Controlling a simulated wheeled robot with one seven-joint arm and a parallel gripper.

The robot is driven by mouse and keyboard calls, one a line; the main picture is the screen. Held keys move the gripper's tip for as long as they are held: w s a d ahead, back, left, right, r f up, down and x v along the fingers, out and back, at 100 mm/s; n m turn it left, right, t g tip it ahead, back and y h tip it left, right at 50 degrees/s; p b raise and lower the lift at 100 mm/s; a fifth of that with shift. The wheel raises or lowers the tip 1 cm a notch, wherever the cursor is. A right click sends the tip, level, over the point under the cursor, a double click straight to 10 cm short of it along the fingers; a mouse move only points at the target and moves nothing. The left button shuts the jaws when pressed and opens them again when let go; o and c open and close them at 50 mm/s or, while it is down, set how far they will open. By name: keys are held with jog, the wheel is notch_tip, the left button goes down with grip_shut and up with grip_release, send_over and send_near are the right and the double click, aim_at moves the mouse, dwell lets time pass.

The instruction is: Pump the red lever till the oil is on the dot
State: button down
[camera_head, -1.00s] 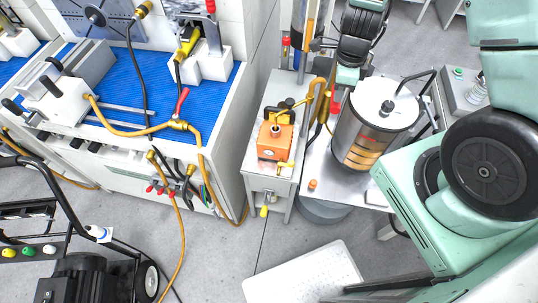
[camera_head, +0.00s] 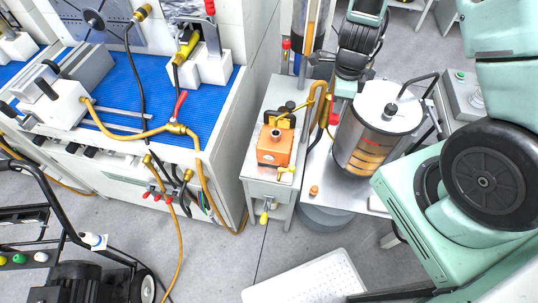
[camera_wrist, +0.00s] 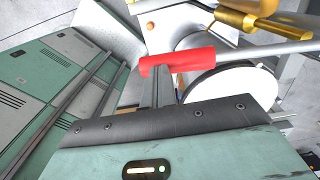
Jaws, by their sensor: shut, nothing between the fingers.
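The red lever handle (camera_wrist: 178,63) crosses the upper middle of the wrist view; a piece of it shows in the head view (camera_head: 335,112), partly hidden by my gripper. My gripper (camera_wrist: 158,82) is shut and empty. Its dark fingertips reach the handle from below in the wrist view and seem to touch it; they do not enclose it. In the head view, the green gripper body (camera_head: 345,88) is at the lever. A tall tube with an orange column (camera_head: 311,40), perhaps the oil gauge, stands behind to the left. I cannot make out the dot.
A clear-walled cylinder with a white lid (camera_head: 379,105) stands close right of the lever. An orange box with yellow fittings (camera_head: 275,144) and a bent brass pipe (camera_head: 313,100) are to the left. A blue-topped workbench (camera_head: 220,110) is farther left.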

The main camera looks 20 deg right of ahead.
notch_tip(320, 180, up, 10)
jog(key=p, duration=0.9)
jog(key=shift+r, duration=0.2)
jog(key=shift+f, duration=0.1)
notch_tip(320, 180, down, 13)
jog(key=b, duration=1.1)
jog(key=shift+r, duration=0.2)
notch_tip(320, 180, up, 13)
jog(key=p, duration=1.2)
jog(key=shift+p, duration=0.3)
jog(key=shift+f, duration=0.1)
